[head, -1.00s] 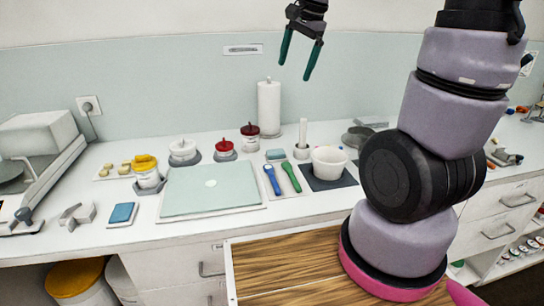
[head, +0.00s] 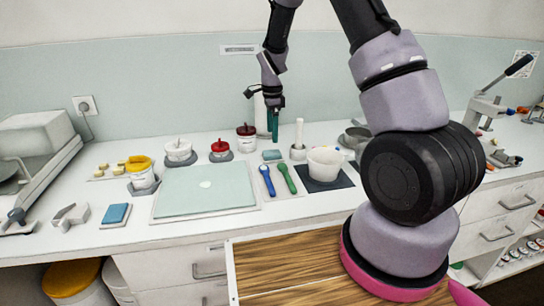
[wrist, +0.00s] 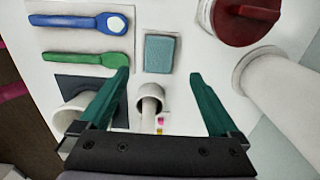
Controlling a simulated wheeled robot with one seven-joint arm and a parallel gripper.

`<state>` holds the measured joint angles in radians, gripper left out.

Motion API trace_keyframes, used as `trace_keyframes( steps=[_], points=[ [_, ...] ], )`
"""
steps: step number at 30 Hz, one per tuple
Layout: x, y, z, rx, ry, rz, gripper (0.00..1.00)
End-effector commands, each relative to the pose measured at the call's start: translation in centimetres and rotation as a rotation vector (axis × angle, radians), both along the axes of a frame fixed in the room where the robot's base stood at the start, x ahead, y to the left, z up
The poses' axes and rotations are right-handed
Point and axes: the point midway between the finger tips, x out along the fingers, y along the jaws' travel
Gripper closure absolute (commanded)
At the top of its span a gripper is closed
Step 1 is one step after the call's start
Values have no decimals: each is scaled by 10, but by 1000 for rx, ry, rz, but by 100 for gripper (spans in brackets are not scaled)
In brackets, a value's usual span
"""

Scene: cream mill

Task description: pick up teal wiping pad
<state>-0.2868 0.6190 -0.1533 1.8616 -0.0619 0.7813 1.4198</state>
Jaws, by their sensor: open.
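The teal wiping pad (wrist: 159,54) lies flat on the white counter, a small rectangle beyond my fingertips in the wrist view. In the head view the pad (head: 272,155) sits behind the blue and green spoons, left of the mortar. My gripper (wrist: 159,76) is open and empty, its two green fingers apart, pointing down. In the head view my gripper (head: 273,136) is above the pad, apart from it. The near finger hides the other there.
Close around the pad are a red-lidded jar (head: 246,138), a mortar with upright pestle (head: 298,149), a blue spoon (head: 267,181) and a green spoon (head: 288,179). A paper towel roll (wrist: 288,100) stands behind. A white cup (head: 326,161) is at right; a blue pad (head: 116,214) lies far left.

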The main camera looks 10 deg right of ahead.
Motion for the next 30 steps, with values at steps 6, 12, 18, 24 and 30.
trace_keyframes(
  steps=[6,12,18,24,30],
  points=[
    [-1,0,-24,1,2,0,3],
    [-2,0,-47,0,3,0,3],
    [-2,1,-72,1,1,1,3],
    [-2,1,-77,1,0,1,3],
    [-2,1,-77,1,0,1,45]
  ],
)
